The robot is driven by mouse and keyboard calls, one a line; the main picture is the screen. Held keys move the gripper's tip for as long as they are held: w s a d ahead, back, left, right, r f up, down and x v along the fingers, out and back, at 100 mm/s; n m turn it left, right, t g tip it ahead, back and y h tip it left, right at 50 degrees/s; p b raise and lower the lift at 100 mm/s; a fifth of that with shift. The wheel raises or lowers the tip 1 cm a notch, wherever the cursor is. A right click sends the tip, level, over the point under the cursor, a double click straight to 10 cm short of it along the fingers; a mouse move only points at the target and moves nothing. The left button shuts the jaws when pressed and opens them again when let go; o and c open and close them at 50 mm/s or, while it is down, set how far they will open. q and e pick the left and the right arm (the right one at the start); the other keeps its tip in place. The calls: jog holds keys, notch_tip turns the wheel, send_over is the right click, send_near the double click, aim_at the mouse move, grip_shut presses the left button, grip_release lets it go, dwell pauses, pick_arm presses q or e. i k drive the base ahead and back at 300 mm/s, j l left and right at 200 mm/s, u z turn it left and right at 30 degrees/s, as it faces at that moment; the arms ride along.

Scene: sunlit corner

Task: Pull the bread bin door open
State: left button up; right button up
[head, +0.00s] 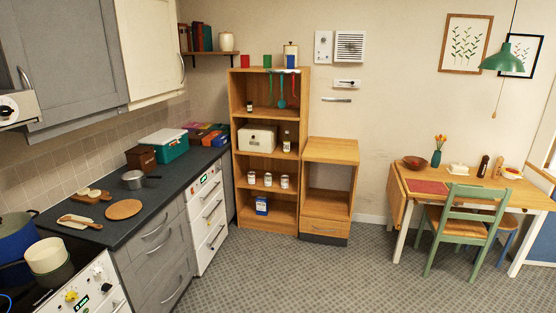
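A cream box that looks like the bread bin (257,138) stands on a middle shelf of the wooden shelf unit (235,160) in the head view. Its front faces into the room and looks closed; its door and handle are too small to make out clearly. Neither of my grippers is in view, and nothing of mine touches the box.
A bottle (287,140) stands just right of the cream box. A low wooden cabinet (330,150) adjoins the shelf unit on the right. The dark counter (100,235) runs along the left. A green chair (462,225) and table stand right. The middle floor (330,275) is clear.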

aim_at(248, 141)
jog(key=i, duration=4.5)
